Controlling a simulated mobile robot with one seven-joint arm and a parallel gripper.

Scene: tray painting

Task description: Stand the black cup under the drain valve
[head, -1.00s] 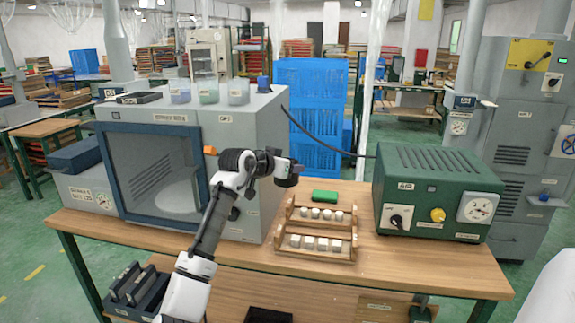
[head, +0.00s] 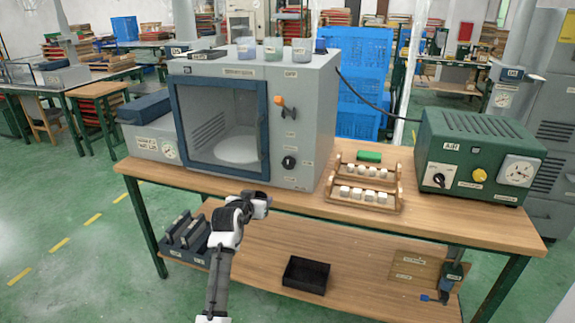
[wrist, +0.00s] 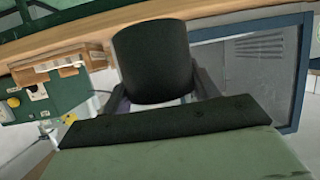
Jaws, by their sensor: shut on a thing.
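The black cup (wrist: 152,60) fills the middle of the wrist view between the two fingers of my gripper (wrist: 162,84). My gripper is shut on it. In the head view my gripper (head: 260,203) is in front of the bench's front edge, below the spray booth; the cup shows there only as a small dark shape. A fitting with a blue lever (head: 431,298) hangs under the bench top at the right, above the lower shelf. It may be the drain valve; it is too small to be sure. The cup is well to its left.
The bench (head: 480,220) carries the spray booth (head: 300,120), a wooden rack (head: 362,205) of pale blocks and a green air unit (head: 480,155). On the lower shelf (head: 365,280) are a black tray (head: 305,290) and a dark rack (head: 190,236). Shelf room between tray and fitting is clear.

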